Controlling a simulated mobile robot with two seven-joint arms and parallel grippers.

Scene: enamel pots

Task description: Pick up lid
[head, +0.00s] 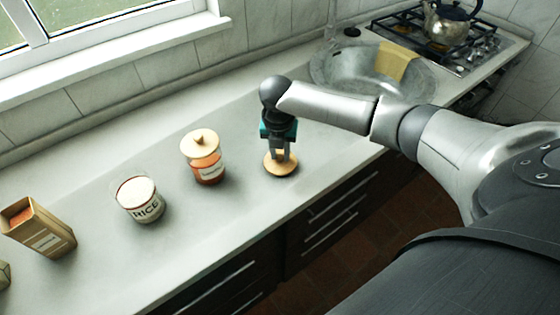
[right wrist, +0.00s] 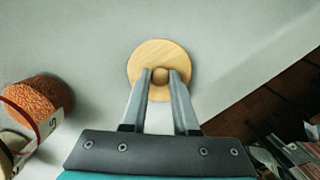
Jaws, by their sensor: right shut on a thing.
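A round wooden lid (head: 282,168) with a small knob is at the countertop right of the jars in the head view. It also shows in the right wrist view (right wrist: 160,53), with its knob between the fingers. My right gripper (head: 283,156) is above it, shut on the knob. I cannot tell whether the lid touches the counter. An orange-filled jar (head: 209,168) wears a similar wooden lid. A white jar marked RICE (head: 141,200) stands to its left with no wooden lid on it. My left gripper is not in view.
A cardboard box (head: 40,228) stands at the far left of the counter. A round sink (head: 340,80) with a yellow cloth (head: 396,62) and a stove with a kettle (head: 447,25) lie beyond my right arm. The counter's front edge is close to the lid.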

